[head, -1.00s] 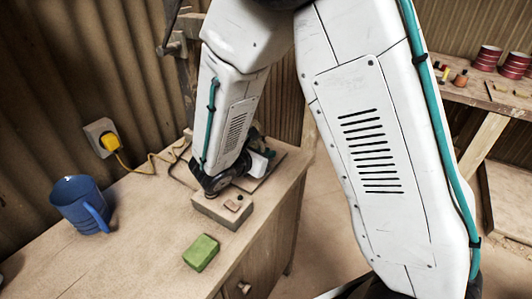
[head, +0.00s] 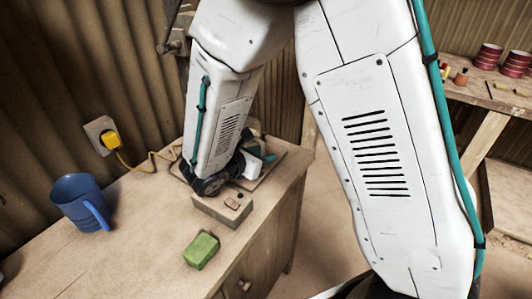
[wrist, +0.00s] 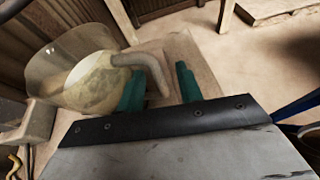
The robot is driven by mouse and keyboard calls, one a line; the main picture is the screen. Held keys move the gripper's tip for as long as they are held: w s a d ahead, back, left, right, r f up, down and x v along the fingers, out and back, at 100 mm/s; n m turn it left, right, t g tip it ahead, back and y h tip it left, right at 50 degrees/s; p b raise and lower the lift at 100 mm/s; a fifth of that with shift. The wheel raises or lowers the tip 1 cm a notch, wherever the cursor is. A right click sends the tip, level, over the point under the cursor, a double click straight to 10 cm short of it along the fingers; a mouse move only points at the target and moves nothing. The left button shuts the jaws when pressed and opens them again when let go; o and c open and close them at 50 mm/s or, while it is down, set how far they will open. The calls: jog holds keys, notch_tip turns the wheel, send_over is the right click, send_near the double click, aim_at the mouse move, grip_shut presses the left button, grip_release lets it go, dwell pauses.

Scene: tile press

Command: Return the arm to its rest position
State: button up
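My gripper (wrist: 158,70) shows in the wrist view with its two teal fingers apart, so it is open. A translucent jug-like vessel (wrist: 80,78) is just beyond the fingers. Its curved handle comes down near and partly across the left finger; I cannot tell whether they touch. In the head view my gripper (head: 268,156) is low over the back right of the bench, mostly hidden by my wrist. My arm reaches forward and down, with the wrist just behind a small block with buttons (head: 222,208).
A blue mug (head: 80,205) stands on the bench (head: 140,240) at left. A green block (head: 201,250) lies near the front edge. A yellow plug (head: 112,140) and cord are at the wall. A shelf with red tins (head: 488,56) is at right.

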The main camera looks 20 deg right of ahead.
jog(key=v, duration=0.5)
jog(key=s+m+g, duration=0.1)
jog(key=s, duration=0.1)
jog(key=s+d+m+g, duration=0.1)
jog(key=m, duration=0.1)
jog(key=s+d+m+g, duration=0.1)
jog(key=s, duration=0.1)
jog(key=shift+s+f+m+g, duration=0.15)
jog(key=shift+s+m+g, duration=0.15)
jog(key=s+d+r+m+g+y, duration=0.1)
jog(key=s+d+r+m+y, duration=0.2)
jog(key=s+r+m+y, duration=0.2)
jog(key=s+d+r+m+g+y, duration=0.1)
jog(key=s+d+r+m+y, duration=0.3)
jog(key=s+r+m, duration=0.6)
jog(key=s+m+y, duration=0.2)
jog(key=s+m, duration=0.2)
jog(key=shift+d+y, duration=0.3)
jog(key=shift+d, duration=0.05)
